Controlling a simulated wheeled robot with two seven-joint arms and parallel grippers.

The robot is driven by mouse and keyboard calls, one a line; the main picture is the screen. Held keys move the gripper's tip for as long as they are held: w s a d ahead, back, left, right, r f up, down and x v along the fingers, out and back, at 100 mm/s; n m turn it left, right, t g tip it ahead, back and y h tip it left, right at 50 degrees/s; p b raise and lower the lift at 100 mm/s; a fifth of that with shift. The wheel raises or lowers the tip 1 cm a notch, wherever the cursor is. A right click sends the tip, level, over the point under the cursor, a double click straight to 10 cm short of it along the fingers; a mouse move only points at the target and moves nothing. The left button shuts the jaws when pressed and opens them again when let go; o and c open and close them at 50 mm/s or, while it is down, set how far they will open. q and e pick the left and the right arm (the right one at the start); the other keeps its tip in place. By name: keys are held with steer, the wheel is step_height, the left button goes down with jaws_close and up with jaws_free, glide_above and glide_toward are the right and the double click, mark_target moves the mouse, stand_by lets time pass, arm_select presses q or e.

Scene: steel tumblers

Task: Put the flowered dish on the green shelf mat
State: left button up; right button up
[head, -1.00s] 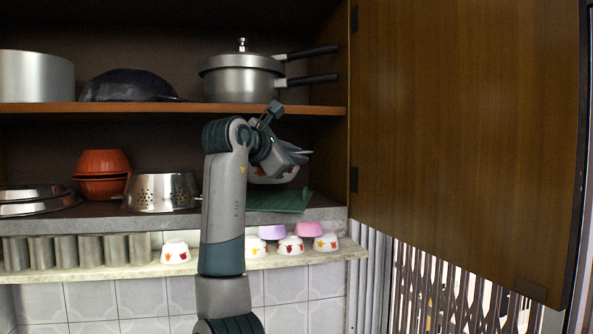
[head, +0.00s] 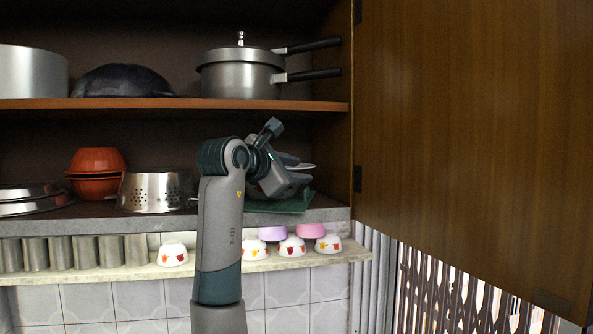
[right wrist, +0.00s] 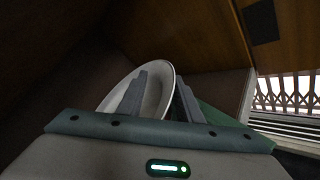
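The flowered dish is a white bowl, mostly hidden behind my right gripper in the head view. Only a strip of its rim (head: 306,166) shows there. In the right wrist view the pale inside of the dish (right wrist: 157,92) faces me, tilted. My right gripper (head: 292,172) has one finger inside the dish and one outside, astride its wall; it appears to hold the dish above the mat. The fingers also show in the right wrist view (right wrist: 161,88). The green shelf mat (head: 285,205) lies on the middle shelf below, partly covered. My left gripper is not in view.
A perforated steel pot (head: 150,192) and orange bowls (head: 97,162) stand left on the same shelf. A pressure cooker (head: 240,80) stands on the shelf above. Steel tumblers (head: 85,252) and small flowered bowls (head: 292,248) line the ledge below. The cabinet door (head: 460,140) is open at right.

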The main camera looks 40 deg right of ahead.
steer(key=shift+w+d, duration=0.1)
steer(key=shift+d, duration=0.05)
